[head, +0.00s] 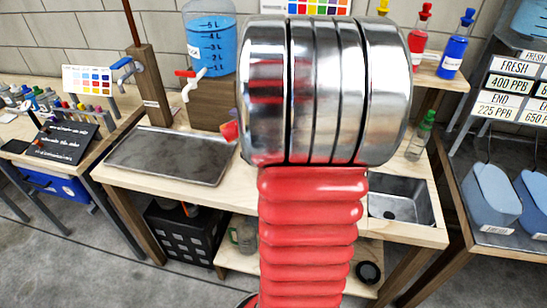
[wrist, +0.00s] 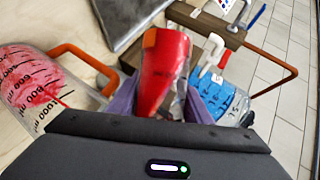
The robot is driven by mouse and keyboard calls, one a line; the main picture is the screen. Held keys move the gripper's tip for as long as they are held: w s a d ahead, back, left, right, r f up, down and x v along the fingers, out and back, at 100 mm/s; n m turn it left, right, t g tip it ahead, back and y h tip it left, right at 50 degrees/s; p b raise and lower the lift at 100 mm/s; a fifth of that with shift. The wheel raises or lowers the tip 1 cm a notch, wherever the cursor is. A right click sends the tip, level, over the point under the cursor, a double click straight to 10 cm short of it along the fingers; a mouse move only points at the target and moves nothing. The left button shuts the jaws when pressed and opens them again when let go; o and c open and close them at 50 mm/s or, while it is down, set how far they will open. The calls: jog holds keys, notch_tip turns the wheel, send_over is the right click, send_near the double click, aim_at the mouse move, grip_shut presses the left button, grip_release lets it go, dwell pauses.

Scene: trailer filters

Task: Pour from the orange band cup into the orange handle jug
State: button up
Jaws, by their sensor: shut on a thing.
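The cup (wrist: 165,75), full of red colour with an orange patch near its rim, is between the two purple fingers of my gripper (wrist: 160,98) in the wrist view. The gripper is shut on it. It looks tilted, though the angle is hard to judge. In the head view a small red part of the cup (head: 230,131) shows left of my arm. The clear jug (wrist: 40,88) with millilitre marks and an orange handle (wrist: 80,60) is at the left in the wrist view, beside the cup. Red liquid or splashes show inside it. In the head view the jug is hidden behind my arm.
A metal tray (head: 170,155) lies on the bench left of my arm. A blue water tank (head: 209,45) with taps stands behind. A sink (head: 402,198) and a green bottle (head: 420,135) are at right. Red and blue bottles (head: 453,50) stand on a shelf.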

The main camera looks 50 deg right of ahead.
jog(key=shift+r+m+t, duration=0.3)
jog(key=shift+r, duration=0.05)
dwell(0.8)
jog(key=shift+s+d+f+m+t+y, duration=0.2)
jog(key=shift+s+d+m+t+y, duration=0.2)
jog(key=shift+d+m+t, duration=0.15)
dwell(2.1)
jog(key=shift+w+a+f+n+g+h, duration=0.2)
jog(key=shift+a+n+g+h, duration=0.1)
jog(key=shift+n+g, duration=0.3)
jog(key=shift+w+a+f+n+g+h, duration=0.15)
jog(key=shift+a+n+g+h, duration=0.15)
jog(key=shift+n+g, duration=0.2)
jog(key=shift+d+r+n, duration=0.1)
jog(key=shift+r+n, duration=0.05)
jog(key=shift+n, duration=0.2)
jog(key=shift+s+d+r+n+g+h+b, duration=0.2)
jog(key=shift+r+n+g+h+b, duration=0.15)
jog(key=shift+n+g+h+b, duration=0.35)
jog(key=shift+r+n+g+b, duration=0.2)
jog(key=shift+n+g+b, duration=0.15)
jog(key=shift+n, duration=0.05)
jog(key=shift+w+a+f+n+g+h+b, duration=0.3)
jog(key=shift+n+h+b, duration=0.2)
jog(key=shift+b, duration=0.3)
jog(key=shift+w+a+f+n+g+h+b, duration=0.15)
jog(key=shift+f+n+g+h+b, duration=0.25)
jog(key=shift+b, duration=0.35)
